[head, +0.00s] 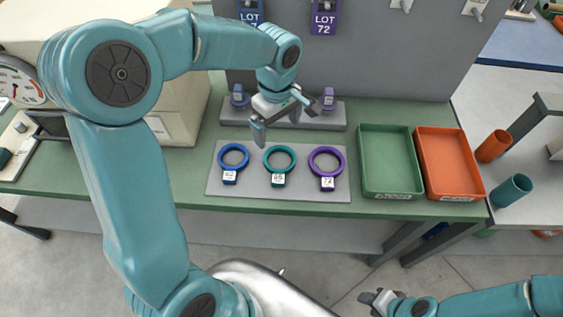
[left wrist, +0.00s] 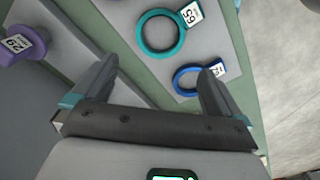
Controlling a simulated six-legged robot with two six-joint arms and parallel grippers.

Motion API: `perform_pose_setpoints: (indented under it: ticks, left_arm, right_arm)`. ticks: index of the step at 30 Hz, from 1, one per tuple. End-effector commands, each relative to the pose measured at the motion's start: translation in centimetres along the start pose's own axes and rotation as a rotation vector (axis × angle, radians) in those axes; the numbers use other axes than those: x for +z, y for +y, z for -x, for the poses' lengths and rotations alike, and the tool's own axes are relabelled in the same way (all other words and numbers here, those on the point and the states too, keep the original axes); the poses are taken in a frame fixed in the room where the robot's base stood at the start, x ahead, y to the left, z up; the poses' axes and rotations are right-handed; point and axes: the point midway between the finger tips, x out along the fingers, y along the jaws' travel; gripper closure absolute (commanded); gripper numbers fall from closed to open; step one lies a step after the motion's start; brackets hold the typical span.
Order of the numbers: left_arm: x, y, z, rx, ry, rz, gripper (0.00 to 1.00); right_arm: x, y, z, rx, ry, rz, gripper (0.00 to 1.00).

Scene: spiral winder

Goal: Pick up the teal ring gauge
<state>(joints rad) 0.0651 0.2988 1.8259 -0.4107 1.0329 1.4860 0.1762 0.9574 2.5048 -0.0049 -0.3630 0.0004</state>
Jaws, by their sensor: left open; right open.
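The teal ring gauge (head: 265,160) lies flat on a grey mat (head: 215,183), between a blue ring gauge (head: 221,159) and a purple ring gauge (head: 311,161). Each has a white number tag on its near side. My left gripper (head: 280,120) is open and empty above the back of the mat, behind the teal ring. In the left wrist view the teal ring (left wrist: 160,52) lies beyond the open fingers (left wrist: 158,85), and the blue ring (left wrist: 175,80) shows near the right finger. My right gripper (head: 377,297) is open and empty at the lower right, away from the table.
A green tray (head: 366,193) and an orange tray (head: 483,188) stand right of the mat. Behind the mat a grey stand (head: 335,115) carries blue and purple pieces, under hanging lot tags. A beige box (head: 185,120) stands left. Orange and teal cups are at far right.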

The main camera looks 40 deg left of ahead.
Motion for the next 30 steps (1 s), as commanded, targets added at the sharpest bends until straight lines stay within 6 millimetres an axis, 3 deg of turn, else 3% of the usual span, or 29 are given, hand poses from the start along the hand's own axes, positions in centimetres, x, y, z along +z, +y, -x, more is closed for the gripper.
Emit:
perform_pose_setpoints:
  ticks: [6, 14, 21, 30]
  left_arm:
    - [0.1, -0.2, -4.6, -0.004, -0.002, 0.001, 0.0]
    - [0.0, 0.1, -6.8, -0.003, -0.002, 0.001, 0.0]
    - [-0.3, 0.4, -10.6, -0.003, -0.002, 0.0, 0.0]
    - [-0.3, 0.6, -11.3, 0.001, -0.001, -0.001, 0.0]
  right_arm:
    - [0.0, -0.1, 0.3, 0.0, 0.0, 0.0, 0.57]
    - [0.0, -0.2, 0.7, 0.0, 0.0, 0.0, 0.57]
    - [0.0, -0.5, 1.5, 0.0, 0.0, 0.0, 0.57]
    - [0.0, -0.5, 1.5, 0.0, 0.0, 0.0, 0.57]
